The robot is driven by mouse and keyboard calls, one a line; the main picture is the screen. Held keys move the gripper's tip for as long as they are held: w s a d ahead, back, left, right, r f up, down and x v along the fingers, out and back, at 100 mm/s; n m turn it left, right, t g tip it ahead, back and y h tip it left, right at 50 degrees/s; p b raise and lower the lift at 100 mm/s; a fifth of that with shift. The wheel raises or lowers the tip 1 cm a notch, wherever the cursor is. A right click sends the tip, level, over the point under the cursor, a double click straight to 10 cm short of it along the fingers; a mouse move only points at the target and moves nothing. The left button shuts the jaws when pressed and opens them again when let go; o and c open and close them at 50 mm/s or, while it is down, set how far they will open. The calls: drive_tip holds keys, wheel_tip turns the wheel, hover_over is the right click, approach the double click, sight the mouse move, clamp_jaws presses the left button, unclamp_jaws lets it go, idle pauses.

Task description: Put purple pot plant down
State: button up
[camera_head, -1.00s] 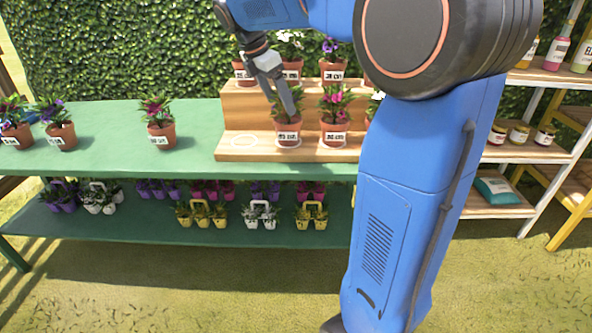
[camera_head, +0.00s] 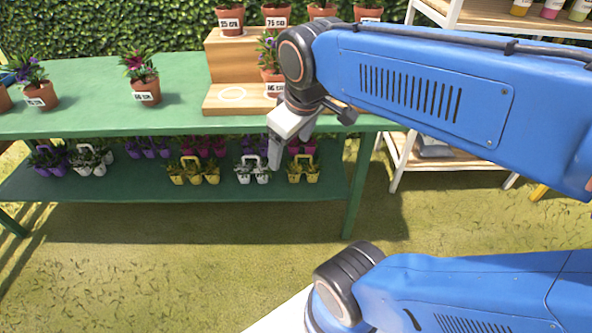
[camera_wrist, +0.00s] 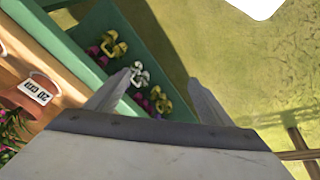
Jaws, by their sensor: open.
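A potted plant with purple blooms (camera_head: 269,68) stands upright on the lower step of the wooden stand (camera_head: 216,106), in a terracotta pot with a white label. My arm partly hides it on its right. My gripper (camera_head: 283,150) hangs in front of the table's edge, lower than this plant and apart from it. The wrist view shows the gripper's two fingers (camera_wrist: 160,95) spread with nothing between them. A labelled terracotta pot (camera_wrist: 45,78) shows at the left of that view.
A white ring (camera_head: 232,95) lies bare left of the plant. Other potted plants stand on the green table (camera_head: 90,100), with small pots in yellow carriers (camera_head: 193,170) below. A white shelf (camera_head: 480,14) stands at right. The grass in front is clear.

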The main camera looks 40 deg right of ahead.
drive_tip(key=s+f+m, duration=0.1)
drive_tip(key=s+a+f+m, duration=0.1)
drive_tip(key=s+f+m, duration=0.1)
drive_tip(key=s+f, duration=0.1)
drive_tip(key=shift+a+t+y, duration=0.25)
drive_tip(key=shift+t+y, duration=0.05)
drive_tip(key=shift+t, duration=0.1)
